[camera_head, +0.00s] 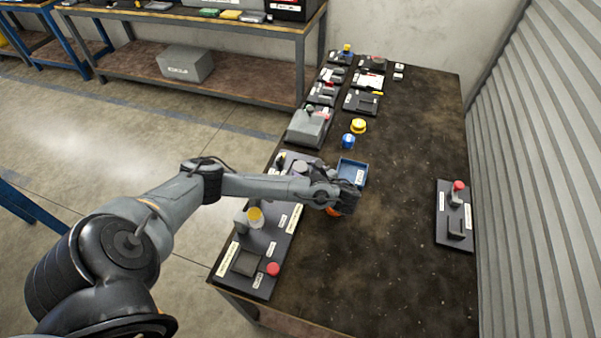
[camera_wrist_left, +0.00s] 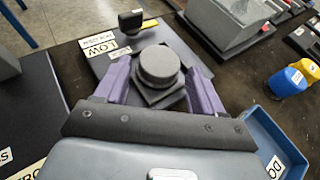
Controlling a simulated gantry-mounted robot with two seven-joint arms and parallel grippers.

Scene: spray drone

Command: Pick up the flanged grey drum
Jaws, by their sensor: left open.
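The flanged grey drum (camera_wrist_left: 158,64) shows in the left wrist view as a short dark round drum on a squarish flange. My left gripper (camera_wrist_left: 159,76) is open, with one purple finger on each side of the drum. A gap shows beside the drum; whether a finger touches the flange I cannot tell. In the head view my left arm reaches over the bench from the left, and its wrist hides part of that area. My right gripper is in neither view.
A blue tray (camera_head: 352,172) lies beside my left wrist, with blue (camera_head: 348,141) and yellow (camera_head: 358,125) round parts beyond it. A grey box (camera_wrist_left: 228,20) stands behind the panel. The bench's middle right is clear up to a panel with a red knob (camera_head: 459,186).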

